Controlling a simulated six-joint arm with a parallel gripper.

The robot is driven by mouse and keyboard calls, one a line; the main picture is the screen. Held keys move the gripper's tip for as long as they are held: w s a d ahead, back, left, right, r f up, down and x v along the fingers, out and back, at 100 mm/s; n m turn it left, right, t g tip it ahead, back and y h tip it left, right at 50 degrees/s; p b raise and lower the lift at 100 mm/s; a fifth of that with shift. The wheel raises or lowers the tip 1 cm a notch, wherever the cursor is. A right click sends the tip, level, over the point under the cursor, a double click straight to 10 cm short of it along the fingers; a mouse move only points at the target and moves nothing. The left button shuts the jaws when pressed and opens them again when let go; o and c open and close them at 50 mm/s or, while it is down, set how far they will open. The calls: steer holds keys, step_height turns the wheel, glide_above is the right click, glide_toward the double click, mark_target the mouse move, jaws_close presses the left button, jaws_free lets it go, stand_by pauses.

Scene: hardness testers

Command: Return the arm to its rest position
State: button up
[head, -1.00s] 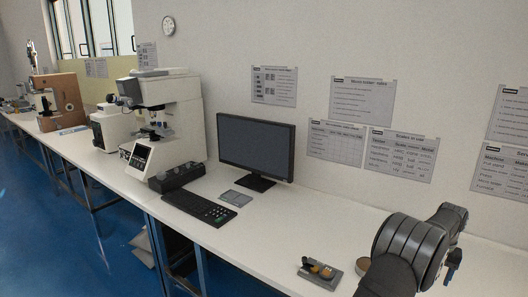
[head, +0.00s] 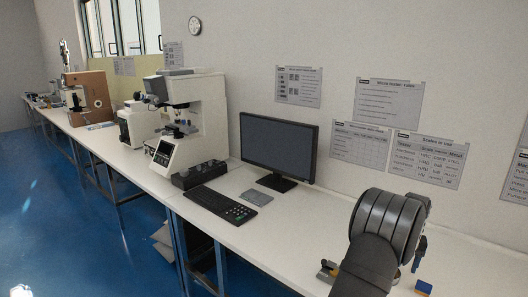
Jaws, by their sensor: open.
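My arm (head: 385,228) stands at the lower right of the head view, over the front part of the bench. Its large dark grey joint fills most of what shows of it. My gripper (head: 419,252) shows only in part as a small dark end on the right side of that joint, pointing down. It is open, and I see nothing held in it. The fingertips are small and hard to make out.
A small block tray (head: 328,270) is partly hidden behind my arm. A blue and orange block (head: 423,288) lies to its right. A monitor (head: 278,148), keyboard (head: 218,203) and white tester (head: 190,125) stand left on the white bench (head: 265,235).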

steer(key=w+a+f, duration=0.1)
steer(key=w+a, duration=0.1)
steer(key=a, duration=0.2)
steer(key=w+a+f+n, duration=0.1)
steer(key=w+a, duration=0.1)
steer(key=a, duration=0.2)
steer(key=w+a+n, duration=0.1)
steer(key=w+a, duration=0.1)
steer(key=a, duration=0.2)
steer(key=shift+a+f, duration=0.15)
steer(key=shift+f, duration=0.25)
